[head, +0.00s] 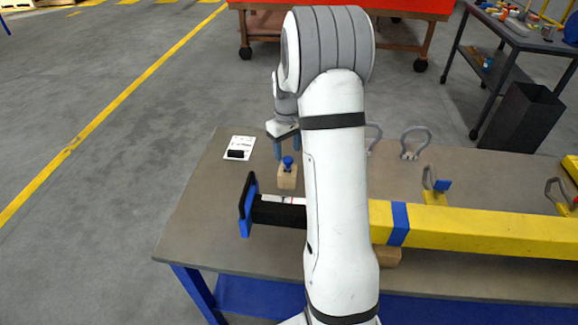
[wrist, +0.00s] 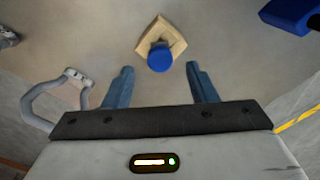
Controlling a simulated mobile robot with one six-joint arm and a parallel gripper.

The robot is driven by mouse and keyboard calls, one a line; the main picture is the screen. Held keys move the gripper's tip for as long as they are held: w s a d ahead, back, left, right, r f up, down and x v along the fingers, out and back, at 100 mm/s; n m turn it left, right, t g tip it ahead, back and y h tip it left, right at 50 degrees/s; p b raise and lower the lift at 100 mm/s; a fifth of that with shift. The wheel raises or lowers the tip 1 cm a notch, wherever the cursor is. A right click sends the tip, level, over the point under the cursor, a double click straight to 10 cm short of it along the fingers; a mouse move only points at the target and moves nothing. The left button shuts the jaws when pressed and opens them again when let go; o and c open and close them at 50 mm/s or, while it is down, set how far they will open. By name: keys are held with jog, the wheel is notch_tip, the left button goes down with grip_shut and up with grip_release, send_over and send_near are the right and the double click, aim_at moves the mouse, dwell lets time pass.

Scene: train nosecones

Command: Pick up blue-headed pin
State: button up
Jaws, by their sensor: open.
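The blue-headed pin (head: 288,162) stands upright in a small tan wooden block (head: 287,178) on the table, left of my arm in the head view. My gripper (head: 288,152) is open and empty, pointing down close to the pin. In the wrist view its two blue fingers (wrist: 162,72) are apart, with the pin head between and slightly beyond their tips. I see no contact with the pin.
A yellow beam (head: 470,229) with a black end and blue end plate (head: 246,206) lies across the table (head: 200,215) in front of the block. Grey loop-handled pins (head: 415,143) stand at the right. A white paper (head: 240,143) with a black item lies at the left.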

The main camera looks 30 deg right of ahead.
aim_at(288, 159)
notch_tip(288, 159, down, 5)
jog(key=shift+s+r+p, duration=0.1)
jog(key=shift+s+p, duration=0.05)
jog(key=shift+p, duration=0.25)
jog(key=shift+c, duration=0.5)
jog(key=c, duration=1)
